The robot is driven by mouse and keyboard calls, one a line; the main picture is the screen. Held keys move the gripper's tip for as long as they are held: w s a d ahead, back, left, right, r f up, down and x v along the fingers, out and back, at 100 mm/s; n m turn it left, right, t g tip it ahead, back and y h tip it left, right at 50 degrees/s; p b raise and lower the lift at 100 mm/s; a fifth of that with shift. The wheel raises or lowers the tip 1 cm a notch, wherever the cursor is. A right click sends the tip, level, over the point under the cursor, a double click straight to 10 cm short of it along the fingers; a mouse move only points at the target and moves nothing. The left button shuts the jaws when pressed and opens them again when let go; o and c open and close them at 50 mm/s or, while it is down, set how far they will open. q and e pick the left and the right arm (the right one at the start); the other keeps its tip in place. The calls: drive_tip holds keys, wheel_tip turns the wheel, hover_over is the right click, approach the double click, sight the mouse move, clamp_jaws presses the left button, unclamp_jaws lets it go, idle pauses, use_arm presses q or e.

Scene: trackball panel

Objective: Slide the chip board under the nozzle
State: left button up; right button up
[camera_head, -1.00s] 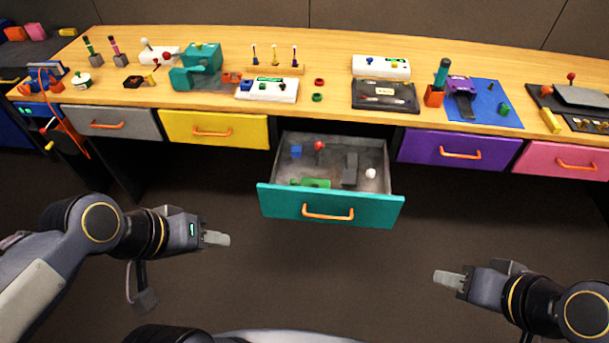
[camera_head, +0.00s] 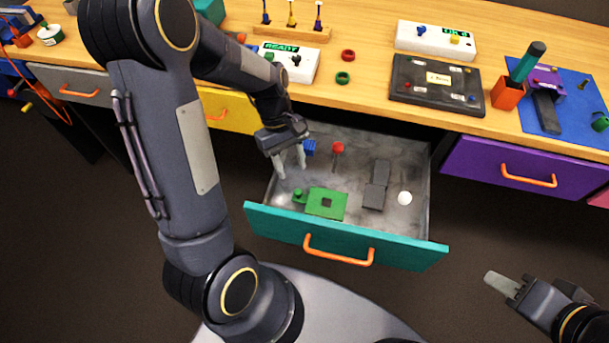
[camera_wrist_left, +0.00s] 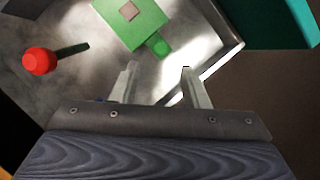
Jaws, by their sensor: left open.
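The chip board (camera_head: 326,203) is a green plate with a dark square chip and a small green knob (camera_head: 298,195). It lies in the open teal drawer, near its front; the left wrist view shows it too (camera_wrist_left: 132,18). My left gripper (camera_head: 290,163) is open and empty, over the drawer's left side, behind the knob. In the left wrist view the knob (camera_wrist_left: 158,45) is just beyond and between the fingertips (camera_wrist_left: 159,72), apart from them. A teal machine (camera_head: 210,10) on the bench is mostly hidden by my arm; no nozzle is discernible. My right gripper (camera_head: 503,285) is at the lower right, away from the drawer.
The drawer (camera_head: 390,248) also holds a blue block (camera_head: 310,147), a red-headed pin (camera_head: 337,148), dark grey blocks (camera_head: 376,186) and a white ball (camera_head: 405,198). On the bench are a READY box (camera_head: 300,66), a dark panel (camera_head: 435,84) and an orange holder (camera_head: 505,97).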

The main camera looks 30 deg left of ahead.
sight(298, 191)
use_arm(q)
drive_tip(key=b+x, duration=0.1)
drive_tip(key=x, duration=0.6)
drive_tip(key=shift+s, duration=0.1)
clamp_jaws()
